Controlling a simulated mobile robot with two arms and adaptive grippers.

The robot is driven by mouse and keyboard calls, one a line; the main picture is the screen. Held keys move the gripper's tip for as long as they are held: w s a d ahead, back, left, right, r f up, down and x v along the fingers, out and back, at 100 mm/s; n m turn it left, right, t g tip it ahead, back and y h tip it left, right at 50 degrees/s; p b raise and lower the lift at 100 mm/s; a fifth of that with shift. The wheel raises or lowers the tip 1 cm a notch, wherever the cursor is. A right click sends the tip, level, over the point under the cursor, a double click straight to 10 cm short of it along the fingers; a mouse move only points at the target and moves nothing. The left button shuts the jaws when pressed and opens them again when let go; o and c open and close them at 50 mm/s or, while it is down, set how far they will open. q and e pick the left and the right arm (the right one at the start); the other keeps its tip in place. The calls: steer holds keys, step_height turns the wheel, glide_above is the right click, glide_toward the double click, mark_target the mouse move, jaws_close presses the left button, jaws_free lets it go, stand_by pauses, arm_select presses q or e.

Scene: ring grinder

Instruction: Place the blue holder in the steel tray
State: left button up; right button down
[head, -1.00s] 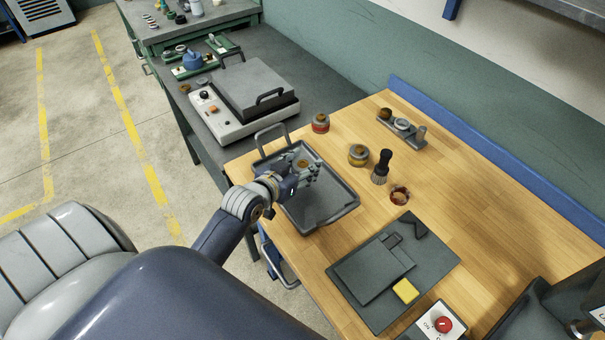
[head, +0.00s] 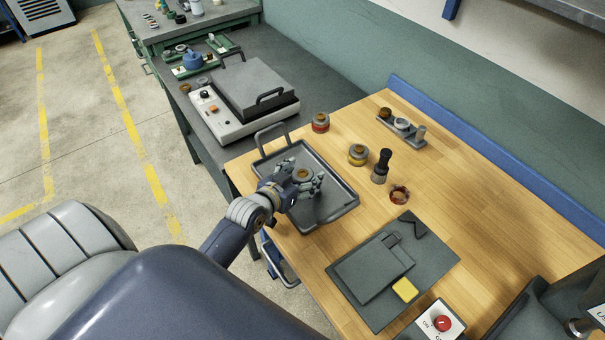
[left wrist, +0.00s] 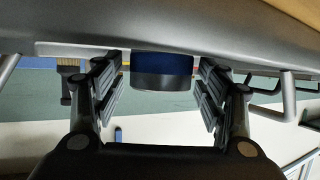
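The blue holder (left wrist: 161,68) is a short round piece with a dark band, between my left fingers in the left wrist view. In the head view its brown round top (head: 303,174) shows among the fingers. The steel tray (head: 338,208) is a dark grey, rimmed tray with a raised handle at the back left. The holder stands upright in it, toward its left part. My left gripper (head: 306,182) is low over the tray, open around the holder, with a gap on each side in the left wrist view. My right gripper is not in view.
A dark mat (head: 436,262) with a yellow block (head: 405,289) lies in front.

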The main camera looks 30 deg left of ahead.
arm_select(q)
steer(key=shift+r, duration=0.2)
steer(key=shift+s, duration=0.25)
steer(key=b+v, duration=0.1)
steer(key=v, duration=1)
steer(key=shift+s+r+b, duration=0.15)
steer(key=shift+b, duration=0.15)
